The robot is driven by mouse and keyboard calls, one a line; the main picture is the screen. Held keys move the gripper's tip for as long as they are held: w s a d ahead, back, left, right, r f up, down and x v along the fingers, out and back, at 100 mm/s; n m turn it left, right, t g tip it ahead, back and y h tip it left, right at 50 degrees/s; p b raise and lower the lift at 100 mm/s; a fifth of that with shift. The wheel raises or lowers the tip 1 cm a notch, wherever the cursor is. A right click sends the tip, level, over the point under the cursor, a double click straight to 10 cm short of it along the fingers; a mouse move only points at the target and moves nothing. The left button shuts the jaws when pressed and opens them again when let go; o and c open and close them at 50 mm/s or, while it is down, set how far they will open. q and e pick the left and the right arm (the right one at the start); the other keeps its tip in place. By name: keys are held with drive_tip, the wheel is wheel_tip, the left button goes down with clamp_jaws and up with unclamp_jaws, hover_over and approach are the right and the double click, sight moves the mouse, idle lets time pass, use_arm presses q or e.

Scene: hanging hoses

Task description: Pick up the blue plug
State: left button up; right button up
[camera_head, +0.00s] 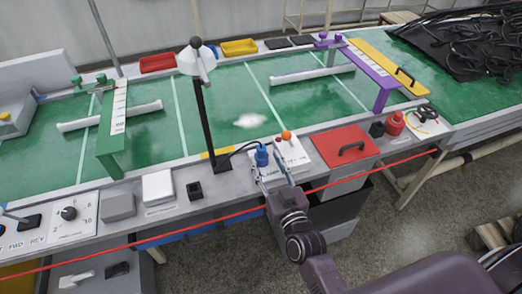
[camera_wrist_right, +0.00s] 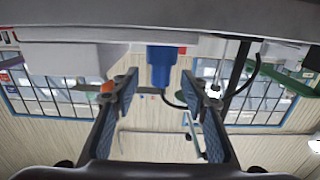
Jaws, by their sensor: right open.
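The blue plug (camera_head: 262,156) stands upright at the left side of a white box (camera_head: 292,152) on the grey front ledge. It also shows in the wrist view (camera_wrist_right: 160,66), where the picture appears upside down. A black cable shows beside it. My right gripper (camera_head: 272,176) is in front of the plug, on the near side. In the wrist view the two blue-padded fingers of my right gripper (camera_wrist_right: 158,96) are spread wide and empty, with the plug ahead between their tips and apart from them. I do not see my left gripper.
An orange ball knob (camera_head: 286,135) sits on the white box. A black-poled lamp (camera_head: 203,110) stands to the left, and a red lid (camera_head: 344,146) with a handle lies to the right. A red cord (camera_head: 150,236) runs along the ledge's front. The green belt (camera_head: 230,105) is behind.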

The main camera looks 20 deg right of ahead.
sight(263, 155)
drive_tip(key=w, duration=0.2)
drive_tip(key=shift+w+a, duration=0.1)
drive_tip(key=shift+w, duration=0.25)
drive_tip(key=shift+w+f, duration=0.1)
drive_tip(key=shift+w, duration=0.8)
drive_tip(key=c, duration=0.7)
use_arm(q)
drive_tip(key=shift+w+r, duration=0.25)
drive_tip(key=shift+w, duration=0.5)
use_arm(e)
clamp_jaws()
